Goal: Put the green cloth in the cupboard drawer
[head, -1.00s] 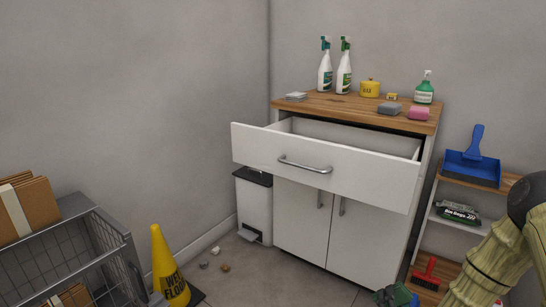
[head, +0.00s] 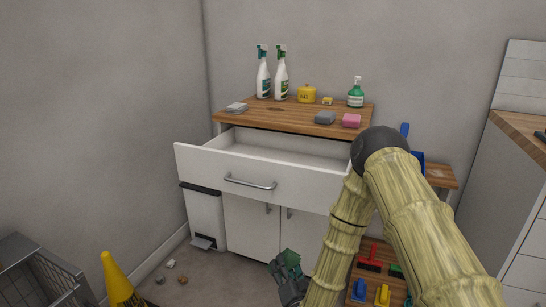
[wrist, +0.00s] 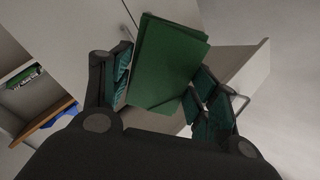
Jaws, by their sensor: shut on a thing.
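The green cloth (wrist: 165,62) is folded flat and held between the fingers of my gripper (wrist: 160,90) in the wrist view. In the head view my gripper (head: 287,275) is low in front of the cupboard doors, below the drawer, with green showing at its tip. The cupboard (head: 252,222) is white with a wooden top. Its top drawer (head: 225,174) is pulled out, and the visible part of its inside looks empty. My arm hides the drawer's right end.
A pedal bin (head: 205,217) is left of the cupboard. A yellow wet-floor cone (head: 117,283) and a wire cart (head: 40,272) are at lower left. A low shelf with brushes (head: 370,265) is at right.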

